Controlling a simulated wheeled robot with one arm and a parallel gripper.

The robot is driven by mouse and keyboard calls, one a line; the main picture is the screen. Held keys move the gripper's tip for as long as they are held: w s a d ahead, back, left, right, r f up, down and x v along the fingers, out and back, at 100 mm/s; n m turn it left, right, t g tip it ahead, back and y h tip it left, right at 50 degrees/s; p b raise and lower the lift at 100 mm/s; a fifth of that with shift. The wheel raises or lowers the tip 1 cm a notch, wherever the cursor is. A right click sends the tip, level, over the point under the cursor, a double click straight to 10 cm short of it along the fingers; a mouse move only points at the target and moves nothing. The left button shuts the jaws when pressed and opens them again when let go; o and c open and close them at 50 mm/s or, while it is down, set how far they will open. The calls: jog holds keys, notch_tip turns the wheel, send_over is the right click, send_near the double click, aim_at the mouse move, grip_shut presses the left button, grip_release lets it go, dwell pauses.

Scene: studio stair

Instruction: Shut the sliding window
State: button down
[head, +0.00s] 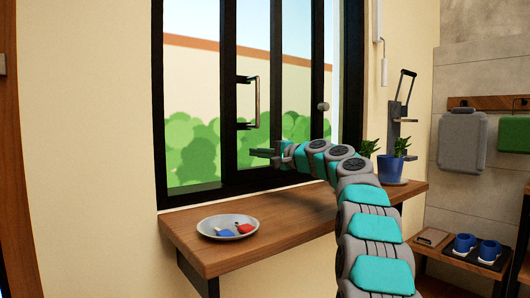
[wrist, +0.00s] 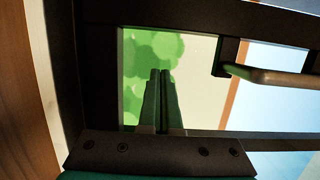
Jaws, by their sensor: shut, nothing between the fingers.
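The sliding window (head: 228,60) has dark frame bars and stands in the cream wall, with bushes and a wall outside. I cannot tell which part is open and which is glass. My gripper (head: 256,153) is shut and empty, a little below the handle in the head view and apart from it. In the wrist view my shut fingers (wrist: 160,98) point at the window pane area, and the handle (wrist: 275,76) shows at upper right, clear of them.
A wooden shelf (head: 285,236) runs below the window. It bears a grey plate (head: 212,236) with small red and blue things, and a blue plant pot (head: 390,168) at right. A low bench (head: 438,257) with blue cups (head: 465,245) stands at far right.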

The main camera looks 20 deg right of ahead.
aim_at(238, 152)
jog(key=shift+s+a+r, duration=0.1)
jog(key=shift+s+a, duration=0.3)
jog(key=shift+a, duration=0.45)
jog(key=shift+s+a+r, duration=0.1)
jog(key=shift+s+a, duration=0.25)
jog(key=shift+a, duration=0.5)
jog(key=shift+a+f, duration=0.1)
jog(key=shift+a, duration=0.05)
jog(key=s+a+b, duration=0.2)
jog(key=s+a, duration=0.1)
jog(key=a, duration=0.5)
jog(key=s+a+b, duration=0.2)
jog(key=s+a, duration=0.1)
jog(key=a, duration=0.5)
jog(key=shift+a, duration=0.4)
